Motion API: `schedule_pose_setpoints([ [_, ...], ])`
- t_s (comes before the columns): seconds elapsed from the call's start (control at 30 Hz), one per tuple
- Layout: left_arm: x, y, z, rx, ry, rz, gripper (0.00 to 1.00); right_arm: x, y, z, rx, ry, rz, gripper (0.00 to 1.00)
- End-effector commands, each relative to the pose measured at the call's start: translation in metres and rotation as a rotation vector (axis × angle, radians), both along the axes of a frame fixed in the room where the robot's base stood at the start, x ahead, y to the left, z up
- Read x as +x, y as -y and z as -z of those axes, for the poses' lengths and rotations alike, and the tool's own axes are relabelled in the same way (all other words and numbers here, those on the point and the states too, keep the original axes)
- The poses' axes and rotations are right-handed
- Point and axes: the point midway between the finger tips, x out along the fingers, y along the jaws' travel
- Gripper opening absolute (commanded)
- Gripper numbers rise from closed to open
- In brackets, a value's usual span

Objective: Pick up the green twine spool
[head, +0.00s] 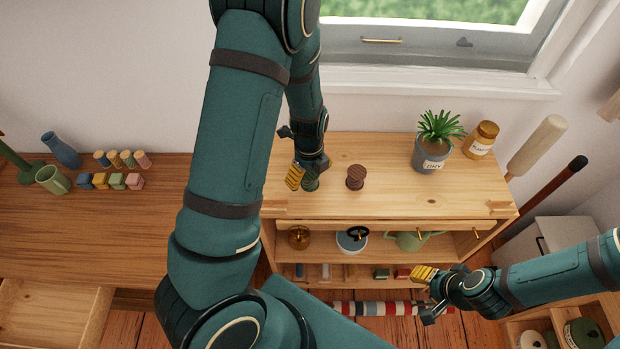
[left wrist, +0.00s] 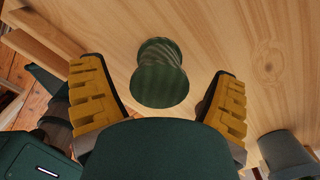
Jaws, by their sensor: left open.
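The green twine spool (head: 311,184) stands on the light wooden top of the shelf unit, partly hidden by my left gripper (head: 305,175) in the head view. In the left wrist view the spool (left wrist: 160,75) shows between the two yellow-padded fingers of my left gripper (left wrist: 160,98). The fingers are spread, with a visible gap on each side of the spool. My right gripper (head: 429,293) is at the lower right in front of the shelf unit, its fingers apart and nothing seen between them.
A brown spool (head: 355,178) stands just right of the green one. A potted plant (head: 433,155) and a jar (head: 481,140) stand farther right on the shelf top (head: 390,203). A wooden desk (head: 90,225) with small blocks is at left.

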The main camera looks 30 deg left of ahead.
Motion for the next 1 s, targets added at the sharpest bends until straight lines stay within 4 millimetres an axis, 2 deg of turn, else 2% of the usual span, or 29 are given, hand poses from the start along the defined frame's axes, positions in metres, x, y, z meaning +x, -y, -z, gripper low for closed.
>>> schedule_pose_setpoints([
  [0.1, -0.001, 0.000, 0.017, 0.000, -0.002, 0.001, 0.87, 0.000, 0.000, 0.004, -0.001, 0.000, 0.000, 0.47],
  [0.2, -0.001, 0.000, 0.024, 0.000, -0.001, 0.000, 0.87, 0.000, 0.000, 0.005, -0.001, 0.000, 0.000, 0.47],
  [0.47, 0.000, 0.000, 0.025, 0.000, 0.001, 0.001, 0.86, 0.000, 0.000, 0.004, -0.001, 0.000, 0.000, 0.47],
  [0.5, 0.000, 0.000, 0.025, 0.000, 0.001, 0.001, 0.72, 0.000, 0.000, 0.004, -0.001, 0.000, 0.000, 0.47],
  [0.67, 0.000, 0.000, 0.024, 0.000, 0.001, 0.001, 0.16, 0.000, 0.000, 0.004, -0.001, 0.000, 0.000, 0.47],
  [1.0, 0.000, 0.000, 0.022, 0.000, 0.001, 0.001, 0.16, 0.000, 0.000, 0.004, -0.001, 0.000, 0.000, 0.47],
])
